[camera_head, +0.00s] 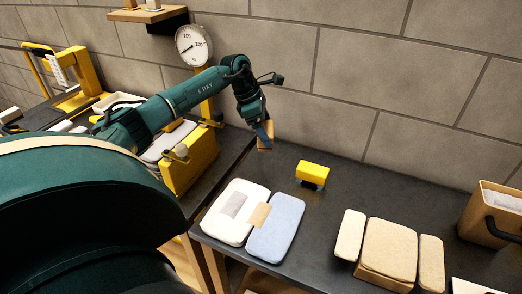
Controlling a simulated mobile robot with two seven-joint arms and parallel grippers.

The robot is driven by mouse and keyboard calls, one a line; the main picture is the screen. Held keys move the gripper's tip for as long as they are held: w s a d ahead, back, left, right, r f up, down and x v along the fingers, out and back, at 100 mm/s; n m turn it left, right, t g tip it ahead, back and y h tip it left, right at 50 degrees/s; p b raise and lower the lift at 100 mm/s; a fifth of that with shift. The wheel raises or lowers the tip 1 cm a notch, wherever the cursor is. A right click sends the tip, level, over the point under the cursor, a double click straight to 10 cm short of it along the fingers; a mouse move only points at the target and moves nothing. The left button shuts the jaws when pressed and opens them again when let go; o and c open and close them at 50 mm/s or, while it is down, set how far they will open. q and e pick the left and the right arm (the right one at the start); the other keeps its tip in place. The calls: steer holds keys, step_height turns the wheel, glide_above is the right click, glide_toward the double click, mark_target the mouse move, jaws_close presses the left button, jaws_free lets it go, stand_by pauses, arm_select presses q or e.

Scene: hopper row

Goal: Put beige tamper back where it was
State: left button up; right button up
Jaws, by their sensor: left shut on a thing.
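My left gripper (264,129) is shut on a small tan-brown block, which I take to be the beige tamper (264,144). It is held above the back of the dark worktop, near the wall, and appears clear of the surface. The gripper's fingers and the viewing angle hide part of it. A yellow block (313,171) with a dark underside sits on the worktop to the right of and below the held piece in the picture.
A white pad (225,221) and a blue pad (276,226) lie side by side, a small tan piece (259,215) across them. Beige pads (388,246) lie front right; a tan bin (487,222) stands far right. A yellow dial scale (193,47) stands behind my left arm.

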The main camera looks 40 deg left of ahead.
arm_select(q)
step_height(320, 180, down, 5)
steer(key=shift+d+f, duration=0.1)
steer(key=shift+f, duration=0.05)
step_height(320, 180, down, 4)
steer(key=shift+r+p, duration=0.15)
steer(key=shift+p, duration=0.3)
arm_select(e)
steer(key=shift+d, duration=0.25)
arm_select(q)
steer(key=shift+f, duration=0.25)
steer(key=o, duration=1)
arm_select(e)
steer(key=shift+w+r, duration=0.1)
steer(key=shift+r, duration=0.15)
